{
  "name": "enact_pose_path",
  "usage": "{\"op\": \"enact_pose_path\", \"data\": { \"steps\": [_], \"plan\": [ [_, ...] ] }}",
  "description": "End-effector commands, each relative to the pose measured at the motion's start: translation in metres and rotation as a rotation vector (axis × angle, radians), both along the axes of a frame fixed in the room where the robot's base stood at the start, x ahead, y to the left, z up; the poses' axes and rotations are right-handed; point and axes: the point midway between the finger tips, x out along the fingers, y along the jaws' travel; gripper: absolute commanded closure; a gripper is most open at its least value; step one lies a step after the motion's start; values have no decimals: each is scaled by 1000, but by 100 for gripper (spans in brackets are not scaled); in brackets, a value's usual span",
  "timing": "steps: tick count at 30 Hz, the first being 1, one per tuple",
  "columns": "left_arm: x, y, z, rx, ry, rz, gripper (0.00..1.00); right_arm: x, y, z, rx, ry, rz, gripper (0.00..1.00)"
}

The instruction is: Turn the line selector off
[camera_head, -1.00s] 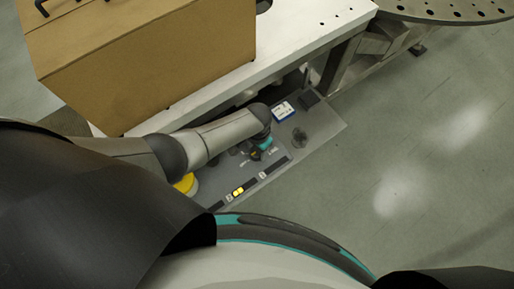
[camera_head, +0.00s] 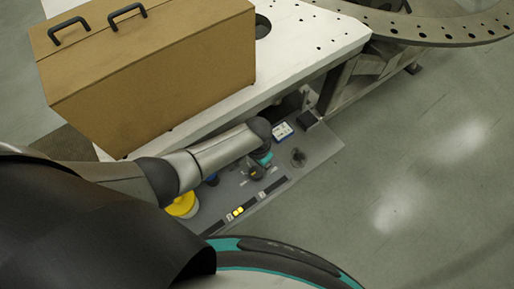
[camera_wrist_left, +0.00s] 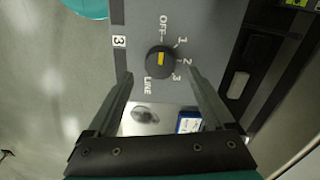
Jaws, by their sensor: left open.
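The line selector (camera_wrist_left: 160,61) is a round black knob with a yellow pointer mark on a grey panel. In the left wrist view OFF, 1, 2, 3 and LINE are printed around it. The mark runs nearly up and down, its upper end towards the OFF lettering; I cannot tell its exact setting. My left gripper (camera_wrist_left: 161,73) is open, with one finger on each side of the knob in the picture. Whether the fingers touch it is unclear. In the head view my left gripper (camera_head: 257,171) is small and dark over the panel, blocking the selector.
The panel (camera_head: 318,148) also carries a yellow round button (camera_head: 182,205), another dark knob (camera_head: 298,157), a blue-and-white label (camera_head: 282,131) and lit yellow indicators (camera_head: 238,211). A brown case (camera_head: 150,75) stands on the white table (camera_head: 300,50) behind. Open floor lies to the right.

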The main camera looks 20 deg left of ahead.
Motion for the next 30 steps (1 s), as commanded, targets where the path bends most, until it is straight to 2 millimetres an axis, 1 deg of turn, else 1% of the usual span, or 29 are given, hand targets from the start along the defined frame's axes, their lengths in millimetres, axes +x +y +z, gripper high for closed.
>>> {"op": "enact_pose_path", "data": {
  "steps": [1,6,15,21,25,30],
  "plan": [
    [0,0,13,-1,-2,0,14,0,0,8,0,0,0,50],
    [0,0,42,-1,-2,0,14,0,0,19,0,0,0,50],
    [0,-1,90,-1,-2,1,14,0,0,32,0,0,0,50],
    [-1,0,107,1,0,1,14,0,0,35,0,0,0,50],
    [-1,-1,111,0,1,1,14,0,0,35,0,0,0,50],
    [-1,-1,111,0,1,1,14,0,0,35,0,0,0,50]
  ]
}}
